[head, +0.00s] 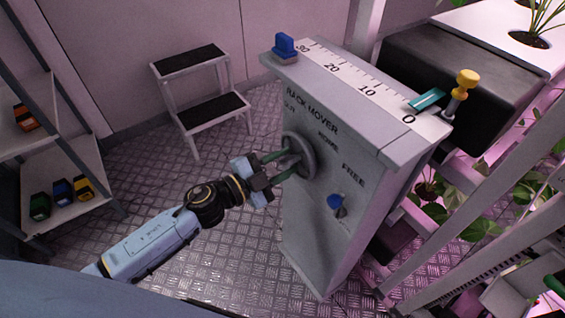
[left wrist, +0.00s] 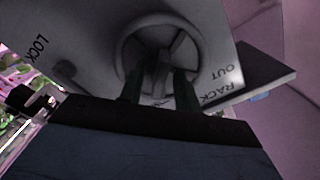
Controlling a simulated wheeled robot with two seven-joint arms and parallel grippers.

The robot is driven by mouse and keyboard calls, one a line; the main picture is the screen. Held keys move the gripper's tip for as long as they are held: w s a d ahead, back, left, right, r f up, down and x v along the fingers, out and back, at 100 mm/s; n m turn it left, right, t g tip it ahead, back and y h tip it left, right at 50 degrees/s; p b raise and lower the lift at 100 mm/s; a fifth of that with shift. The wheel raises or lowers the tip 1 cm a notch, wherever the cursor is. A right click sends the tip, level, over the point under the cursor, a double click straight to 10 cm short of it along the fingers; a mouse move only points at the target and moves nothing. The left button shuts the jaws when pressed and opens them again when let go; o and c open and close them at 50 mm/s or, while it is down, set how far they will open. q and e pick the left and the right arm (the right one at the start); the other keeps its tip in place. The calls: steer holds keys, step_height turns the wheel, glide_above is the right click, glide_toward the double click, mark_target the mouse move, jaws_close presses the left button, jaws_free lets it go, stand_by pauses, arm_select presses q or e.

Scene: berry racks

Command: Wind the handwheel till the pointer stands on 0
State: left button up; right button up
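The grey handwheel (head: 299,156) is on the front of the rack mover cabinet (head: 325,215). My left gripper (head: 288,162) reaches it from the left. In the left wrist view its two fingers (left wrist: 159,88) stand apart, reaching into the handwheel (left wrist: 124,45) on either side of a spoke; whether they touch it is hard to tell. The teal pointer (head: 427,99) lies across the white scale (head: 350,75) near the 0 end, seemingly slightly on the 10 side; its exact reading is unclear. My right gripper is out of view.
A blue block (head: 285,46) and a yellow-topped post (head: 462,88) stand at the scale's ends. A step stool (head: 205,105) stands behind; a shelf (head: 70,165) is left. Plant racks (head: 480,215) close off the right.

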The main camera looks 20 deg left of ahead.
arm_select(q)
steer(key=shift+c, duration=0.4)
jaws_close()
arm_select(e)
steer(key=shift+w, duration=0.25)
arm_select(q)
steer(key=shift+m, duration=0.3)
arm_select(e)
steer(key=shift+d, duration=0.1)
arm_select(q)
steer(key=m, duration=0.3)
steer(key=shift+m, duration=0.3)
steer(key=m, duration=0.2)
steer(key=shift+m, duration=1)
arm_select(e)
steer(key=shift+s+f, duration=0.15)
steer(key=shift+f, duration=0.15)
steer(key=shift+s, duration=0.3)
